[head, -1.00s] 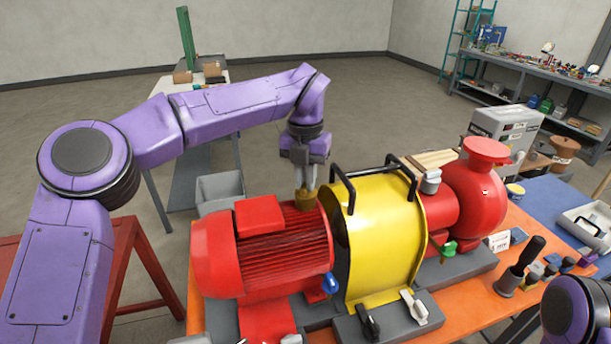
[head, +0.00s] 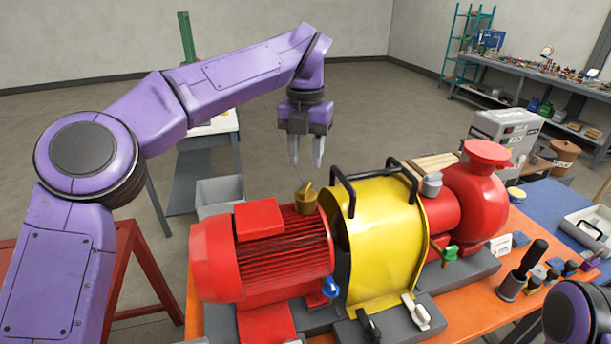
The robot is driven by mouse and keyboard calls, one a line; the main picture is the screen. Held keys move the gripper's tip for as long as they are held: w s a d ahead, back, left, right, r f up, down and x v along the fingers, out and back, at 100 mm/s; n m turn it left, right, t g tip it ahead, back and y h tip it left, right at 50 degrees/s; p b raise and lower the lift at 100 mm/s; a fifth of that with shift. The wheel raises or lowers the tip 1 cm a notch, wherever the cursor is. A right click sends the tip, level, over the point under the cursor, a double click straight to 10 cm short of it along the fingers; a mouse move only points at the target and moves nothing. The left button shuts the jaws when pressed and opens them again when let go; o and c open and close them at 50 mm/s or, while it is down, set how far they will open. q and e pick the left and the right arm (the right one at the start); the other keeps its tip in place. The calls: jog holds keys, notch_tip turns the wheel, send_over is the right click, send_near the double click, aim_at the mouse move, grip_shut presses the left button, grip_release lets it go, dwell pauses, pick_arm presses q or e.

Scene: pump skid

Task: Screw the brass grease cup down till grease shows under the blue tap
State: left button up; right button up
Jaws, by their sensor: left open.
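The brass grease cup (head: 306,198) stands on top of the red motor (head: 285,245), near its right end beside the yellow guard. My left gripper (head: 307,162) is above the cup, open and empty, with its two fingers pointing down and clear of it. The blue tap (head: 330,288) is low on the motor's front right side. I cannot make out any grease under it. Part of my right arm shows at the lower right corner; its gripper is out of view.
The yellow guard (head: 385,245) with black handles stands right of the motor. A red pump (head: 475,195) with a green tap (head: 449,253) is beyond it. A grey bin (head: 219,197) stands behind the motor. Tools and a tray crowd the bench's right end.

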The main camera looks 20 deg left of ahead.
pick_arm(q)
notch_tip(320, 180, up, 4)
jog(key=shift+f, duration=0.1)
dwell(1.1)
